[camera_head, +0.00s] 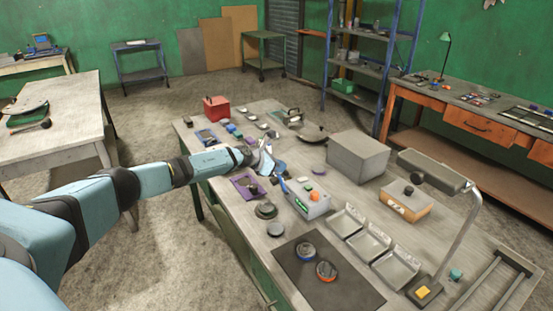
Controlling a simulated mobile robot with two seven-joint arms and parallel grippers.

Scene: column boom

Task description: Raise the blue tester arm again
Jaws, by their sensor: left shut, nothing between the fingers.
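The tester looks like a small grey box (316,208) with a green strip on its front and an orange-red button on top, on the workbench. A small blue arm (283,184) shows at its left end and appears to stand up at a tilt; its exact angle is hard to tell. My left gripper (266,161) is above the bench, behind the blue arm and a little to its left. It is shut with nothing in it and appears apart from the arm. My right gripper is not in view.
A purple tray (247,186) lies left of the tester. Grey bins (370,242) stand to its right, with a large grey box (357,156) behind. A dark mat (307,279) with two round pieces lies in front. A lamp (433,171) overhangs the right side.

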